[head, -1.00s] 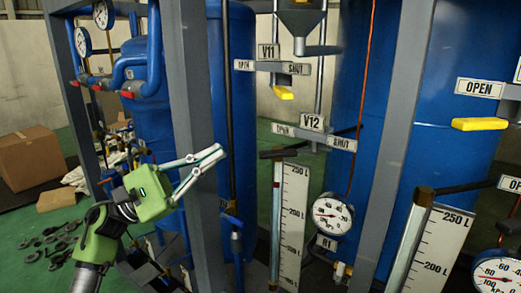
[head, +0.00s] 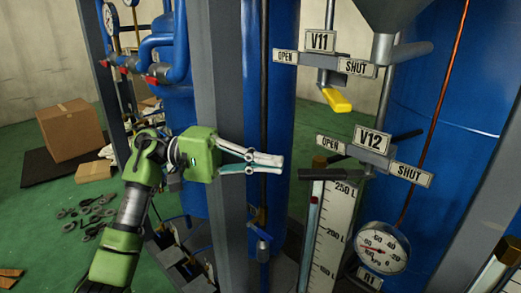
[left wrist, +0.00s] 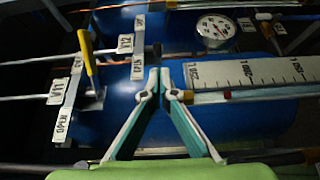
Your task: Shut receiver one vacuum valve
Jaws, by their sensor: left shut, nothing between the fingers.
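The V11 valve has a yellow lever (head: 337,100) below its label (head: 320,41), with OPEN and SHUT plates on either side. The lever points outward; in the left wrist view its yellow bar (left wrist: 86,53) lies near the SHUT end. Below is the V12 plate (head: 372,139), with dark bars around it; I cannot tell how its lever stands. A gauge (head: 383,248) marked R1 is lower right. My left gripper (head: 280,164) is shut and empty, left of V12 and below V11, apart from both. Its closed tips also show in the left wrist view (left wrist: 160,80). My right gripper is not in view.
A grey upright post (head: 221,80) stands behind my left gripper. A white litre scale (head: 335,232) with a sight tube stands below V12. Blue tanks (head: 455,110) fill the back. A cardboard box (head: 70,130) and scattered parts lie on the floor at left.

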